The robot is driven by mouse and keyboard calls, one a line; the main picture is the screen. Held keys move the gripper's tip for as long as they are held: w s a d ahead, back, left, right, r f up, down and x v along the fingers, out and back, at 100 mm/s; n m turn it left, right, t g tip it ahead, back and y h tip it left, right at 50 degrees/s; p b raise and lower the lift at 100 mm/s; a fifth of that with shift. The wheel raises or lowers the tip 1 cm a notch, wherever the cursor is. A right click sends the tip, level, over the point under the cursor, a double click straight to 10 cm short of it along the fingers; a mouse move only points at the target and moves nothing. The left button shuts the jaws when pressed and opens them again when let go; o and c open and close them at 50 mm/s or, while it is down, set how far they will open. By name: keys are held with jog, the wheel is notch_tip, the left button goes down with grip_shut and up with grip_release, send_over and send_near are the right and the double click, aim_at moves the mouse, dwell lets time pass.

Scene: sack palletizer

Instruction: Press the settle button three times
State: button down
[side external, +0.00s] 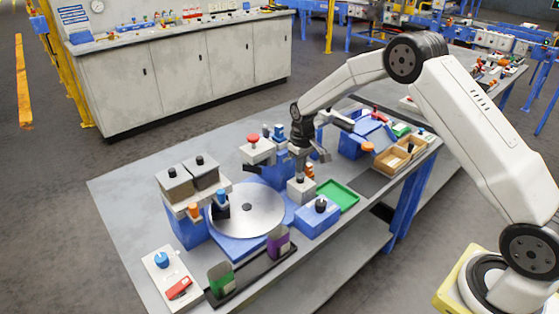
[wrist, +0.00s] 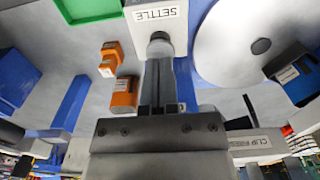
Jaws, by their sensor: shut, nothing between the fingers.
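The settle button shows in the wrist view as a grey round cap (wrist: 160,37) on a light grey box (wrist: 176,20) labelled SETTLE. In the side view this small grey box (side external: 301,191) stands on the bench, right of the big disc. My gripper (side external: 300,175) points straight down above the box, its fingers shut and empty. In the wrist view my gripper's fingertips (wrist: 159,62) are at the near edge of the cap and hide part of it. I cannot tell whether they touch it or whether it is pressed down.
A large grey disc (side external: 262,206) on a blue base lies left of the box. A green tray (side external: 340,196) and a blue box (side external: 315,220) with a black knob are close on the right. Orange blocks (wrist: 124,92) and a red-topped press (side external: 253,150) stand nearby.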

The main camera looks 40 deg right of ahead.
jog(key=shift+f, duration=1)
jog(key=shift+r, duration=1.15)
notch_tip(320, 180, up, 7)
dwell(1.2)
